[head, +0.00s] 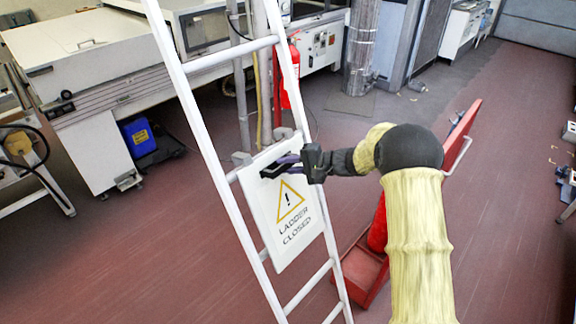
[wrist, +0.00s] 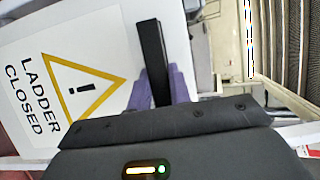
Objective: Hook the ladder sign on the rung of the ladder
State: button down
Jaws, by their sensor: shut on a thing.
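The ladder sign (head: 296,228) is a white board with a yellow warning triangle and the words "LADDER CLOSED". It hangs upright against the front of the white ladder (head: 222,190). Two grey hooks (head: 241,159) at its top edge are at the height of a rung; I cannot tell for sure whether they rest on it. My gripper (head: 282,167) is shut on the black handle on the sign's upper part. In the wrist view the sign (wrist: 50,75) fills the left side, and purple fingers close on the black handle (wrist: 152,60).
A red fire extinguisher (head: 287,75) stands behind the ladder. A red wheeled trolley (head: 362,270) is on the floor right of the sign, close behind my arm. White machines (head: 90,60) line the back left. The red-brown floor at right is mostly clear.

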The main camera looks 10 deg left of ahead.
jog(key=shift+s+d+f+b, duration=0.1)
jog(key=shift+d+f+b, duration=0.05)
jog(key=shift+f+b, duration=0.35)
jog(key=shift+s+d+f+b, duration=0.1)
jog(key=shift+f+b, duration=0.3)
jog(key=shift+b, duration=0.2)
jog(key=c, duration=1.2)
grip_release()
jog(key=b+v, duration=0.5)
jog(key=v, duration=1.2)
jog(key=shift+d+b, duration=0.3)
jog(key=shift+b, duration=0.05)
jog(key=shift+s, duration=0.2)
